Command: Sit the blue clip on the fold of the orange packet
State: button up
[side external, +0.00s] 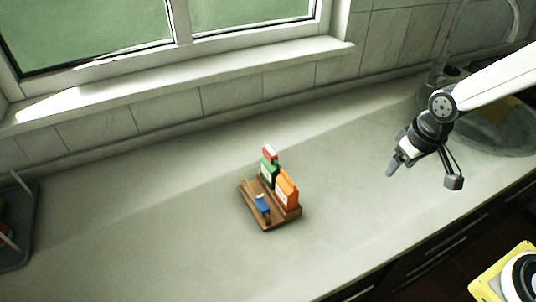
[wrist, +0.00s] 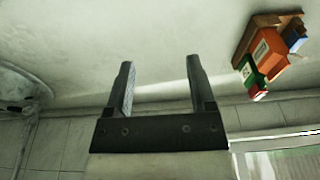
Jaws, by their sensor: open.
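The orange packet (side external: 287,190) stands upright on a wooden tray (side external: 283,224); it also shows in the wrist view (wrist: 265,50). The blue clip (side external: 262,205) lies on the same tray, to the left of the orange packet, and shows at the right edge of the wrist view (wrist: 294,38). A green packet (side external: 269,172) stands behind, with a red and white thing (side external: 270,153) at its top. My gripper (side external: 391,171) is above the counter, well to the right of the tray. Its two fingers are apart with nothing between them in the wrist view (wrist: 160,75).
The grey counter (side external: 160,220) is clear around the tray. A sink (side external: 495,125) lies at the right behind my arm. A dark rack (side external: 18,230) stands at the left edge. A window sill (side external: 190,85) and tiled wall run along the back.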

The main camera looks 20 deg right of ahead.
jog(key=w+a, duration=0.6)
jog(key=g, duration=0.2)
send_over(261, 202)
jog(key=f, duration=0.3)
jog(key=shift+s+a+f+n, duration=0.1)
jog(key=shift+s+n, duration=0.1)
jog(key=shift+n, duration=0.1)
jog(key=shift+f, duration=1.3)
jog(key=shift+f, duration=2.6)
jog(key=shift+w, duration=0.1)
